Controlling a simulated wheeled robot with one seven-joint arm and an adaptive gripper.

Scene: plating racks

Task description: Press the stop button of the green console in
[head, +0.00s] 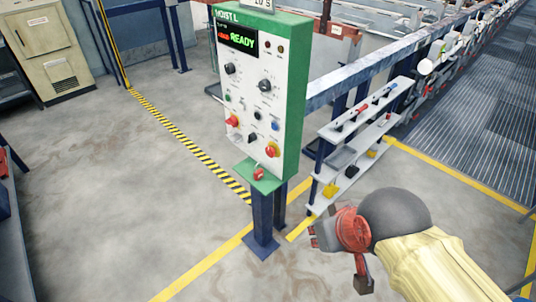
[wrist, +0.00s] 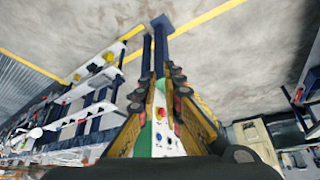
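The green console (head: 293,100) stands on a dark blue post, with a white front panel and a lit READY display. It carries several knobs and buttons. Which one is the stop button I cannot tell; labels are too small. My gripper (head: 336,258) is right of and apart from the console, empty. In the wrist view its fingers (wrist: 158,92) are spread, with the console panel (wrist: 168,146) seen between them.
A white shelf rack (head: 335,131) with tools stands right of the console, beside a long rail (head: 370,68). A beige cabinet (head: 45,45) is at the far left. The concrete floor in front of and left of the console is clear, with yellow lines.

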